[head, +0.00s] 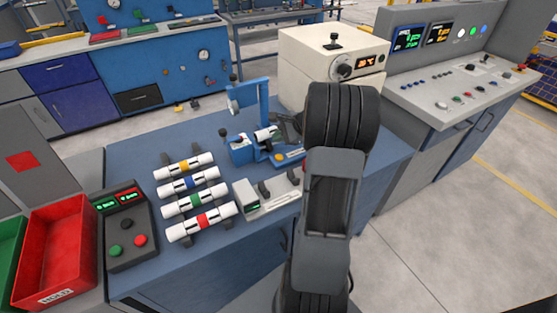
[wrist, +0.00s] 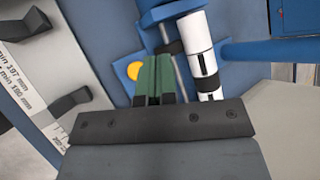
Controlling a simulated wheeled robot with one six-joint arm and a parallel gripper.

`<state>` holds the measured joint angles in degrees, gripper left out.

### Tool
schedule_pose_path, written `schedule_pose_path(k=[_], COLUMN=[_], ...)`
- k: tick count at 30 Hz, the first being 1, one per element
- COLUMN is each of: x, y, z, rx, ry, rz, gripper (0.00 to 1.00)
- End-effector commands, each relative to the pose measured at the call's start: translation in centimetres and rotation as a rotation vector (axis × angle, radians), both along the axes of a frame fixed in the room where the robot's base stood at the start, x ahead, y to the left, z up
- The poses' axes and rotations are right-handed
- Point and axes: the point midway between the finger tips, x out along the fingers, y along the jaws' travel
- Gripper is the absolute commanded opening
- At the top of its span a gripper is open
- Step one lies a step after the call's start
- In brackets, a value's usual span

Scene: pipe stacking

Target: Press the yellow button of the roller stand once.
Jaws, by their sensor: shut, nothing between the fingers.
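The yellow button (head: 279,157) sits on the blue roller stand (head: 238,150) near the middle of the blue bench in the head view. In the wrist view the yellow button (wrist: 133,71) shows just left of my gripper (wrist: 155,75), partly covered by its green fingers. My gripper is shut and empty, its fingers over the stand's blue base. I cannot tell whether the fingertips touch anything. A white pipe with black bands (wrist: 200,52) lies on the stand, right of the fingers.
Several white pipes with coloured bands (head: 185,184) lie on a rack at left. A cream box (head: 310,58) is behind. The red bin (head: 52,245) is far left.

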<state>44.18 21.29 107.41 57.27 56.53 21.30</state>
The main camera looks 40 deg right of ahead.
Motion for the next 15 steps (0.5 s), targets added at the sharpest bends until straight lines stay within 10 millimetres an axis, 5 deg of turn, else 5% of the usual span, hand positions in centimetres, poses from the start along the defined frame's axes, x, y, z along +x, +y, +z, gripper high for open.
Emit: schedule_pose_path(k=[9, 15], x=[0.0, 0.0], y=[0.0, 0.0], z=[-4.5, -5.6], rx=[0.000, -0.001], ry=[0.000, -0.001], rz=[-0.002, -0.002], gripper=[0.00, 0.00])
